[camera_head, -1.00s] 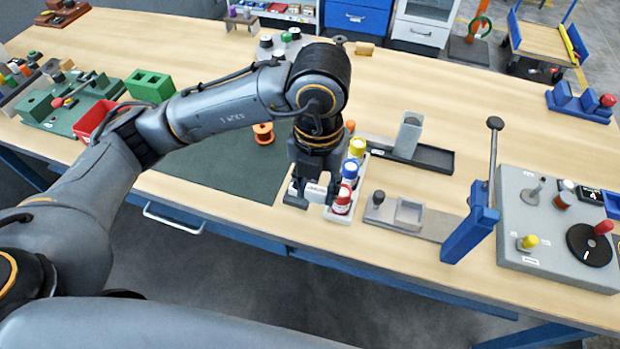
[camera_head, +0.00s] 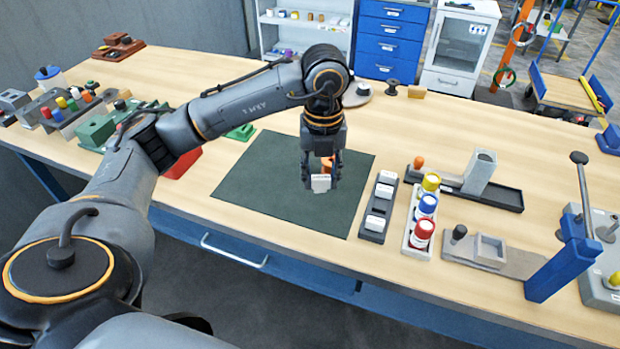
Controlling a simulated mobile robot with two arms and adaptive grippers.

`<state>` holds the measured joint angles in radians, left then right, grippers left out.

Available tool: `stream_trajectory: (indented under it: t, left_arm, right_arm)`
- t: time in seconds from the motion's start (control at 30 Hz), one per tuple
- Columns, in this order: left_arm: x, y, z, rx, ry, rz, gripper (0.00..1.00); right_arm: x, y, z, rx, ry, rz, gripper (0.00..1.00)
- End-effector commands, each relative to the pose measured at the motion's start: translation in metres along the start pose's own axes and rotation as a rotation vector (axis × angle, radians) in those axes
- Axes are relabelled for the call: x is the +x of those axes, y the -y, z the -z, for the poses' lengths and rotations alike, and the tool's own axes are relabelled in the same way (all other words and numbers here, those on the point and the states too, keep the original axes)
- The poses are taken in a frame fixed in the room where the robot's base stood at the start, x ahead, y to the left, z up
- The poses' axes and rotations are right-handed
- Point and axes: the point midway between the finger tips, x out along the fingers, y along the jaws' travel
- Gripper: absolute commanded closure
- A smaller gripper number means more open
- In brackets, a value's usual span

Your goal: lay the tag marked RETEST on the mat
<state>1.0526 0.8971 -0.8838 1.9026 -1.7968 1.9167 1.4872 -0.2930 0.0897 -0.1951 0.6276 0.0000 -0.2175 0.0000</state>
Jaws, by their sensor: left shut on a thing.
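My left gripper (camera_head: 321,180) is shut on a small white tag (camera_head: 320,184), held between the fingertips over the dark green mat (camera_head: 262,185). The marking on the tag is too small to read. I cannot tell whether the tag touches the mat. A dark tag holder (camera_head: 372,236) with several white tags stands just right of the mat. My right gripper is not in view.
An orange spool (camera_head: 327,162) is partly hidden behind my left gripper. A pale rack with yellow, blue and red-capped bottles (camera_head: 423,233) stands right of the tag holder. The left and front parts of the mat are clear.

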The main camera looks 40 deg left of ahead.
Motion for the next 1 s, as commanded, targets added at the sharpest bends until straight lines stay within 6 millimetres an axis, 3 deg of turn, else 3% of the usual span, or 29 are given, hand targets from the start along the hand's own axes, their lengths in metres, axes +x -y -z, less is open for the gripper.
stream_trajectory:
  t: [0.17, 0.4, 0.57, 0.8, 1.0]
  left_arm:
    - [0.022, -0.009, -0.040, -0.003, -0.005, -0.005, 0.82]
    - [0.060, -0.013, -0.069, 0.001, -0.003, -0.002, 0.82]
    - [0.070, -0.015, -0.077, 0.002, -0.001, -0.002, 0.82]
    - [0.099, -0.015, -0.080, 0.004, -0.002, -0.002, 0.82]
    - [0.105, -0.015, -0.080, 0.004, 0.001, 0.000, 0.82]
  right_arm:
    - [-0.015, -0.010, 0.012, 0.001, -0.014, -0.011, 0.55]
    - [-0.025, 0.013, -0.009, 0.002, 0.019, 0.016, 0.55]
    - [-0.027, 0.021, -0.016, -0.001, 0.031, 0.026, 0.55]
    - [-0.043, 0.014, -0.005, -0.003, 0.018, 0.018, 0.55]
    - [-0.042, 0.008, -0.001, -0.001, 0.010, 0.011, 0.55]
